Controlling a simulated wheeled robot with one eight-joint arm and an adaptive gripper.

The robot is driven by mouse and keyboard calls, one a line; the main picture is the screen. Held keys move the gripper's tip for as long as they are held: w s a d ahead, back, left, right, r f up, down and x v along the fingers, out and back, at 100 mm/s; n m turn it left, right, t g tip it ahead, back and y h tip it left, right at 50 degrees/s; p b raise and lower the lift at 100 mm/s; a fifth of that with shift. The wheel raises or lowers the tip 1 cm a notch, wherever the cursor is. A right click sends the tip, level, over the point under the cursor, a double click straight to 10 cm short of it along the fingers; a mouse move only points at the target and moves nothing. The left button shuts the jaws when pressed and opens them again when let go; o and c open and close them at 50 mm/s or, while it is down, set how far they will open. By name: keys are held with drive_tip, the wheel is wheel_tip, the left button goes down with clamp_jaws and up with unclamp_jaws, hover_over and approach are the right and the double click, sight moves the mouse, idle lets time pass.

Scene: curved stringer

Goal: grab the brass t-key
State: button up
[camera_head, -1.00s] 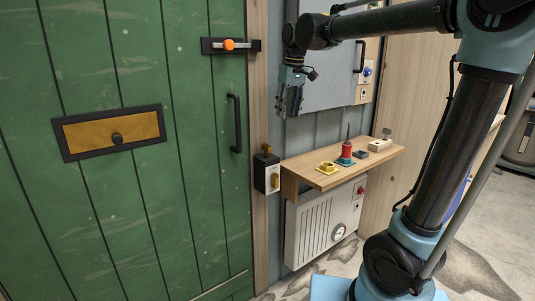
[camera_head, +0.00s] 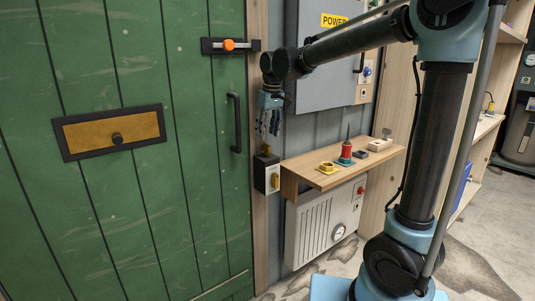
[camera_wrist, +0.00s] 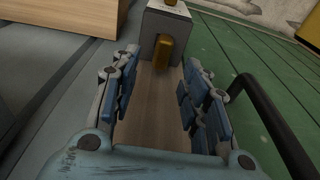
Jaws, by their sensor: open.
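A brass piece (camera_head: 275,181) sits on the white front of a small dark-sided box (camera_head: 260,178) on the wooden post beside the green door. I cannot tell which is the T-key. A small T-shaped handle (camera_head: 386,132) stands on a beige block on the shelf; its material is unclear. My gripper (camera_head: 268,133) is open and empty above the box, pointing down, with the box ahead between its fingers in the wrist view.
The green door (camera_head: 195,200) has a black pull handle (camera_head: 234,123), close to the right fingers in the wrist view (camera_wrist: 270,112).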

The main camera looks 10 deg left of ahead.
sight(266, 144)
drive_tip(key=shift+w+a+f, duration=0.1)
drive_tip(key=shift+a+f, duration=0.1)
drive_tip(key=shift+f, duration=1.5)
drive_tip(key=shift+w+a+f, duration=0.1)
drive_tip(key=shift+a+f, duration=0.05)
drive_tip(key=shift+f, duration=1.55)
drive_tip(key=shift+c, duration=0.6)
clamp_jaws()
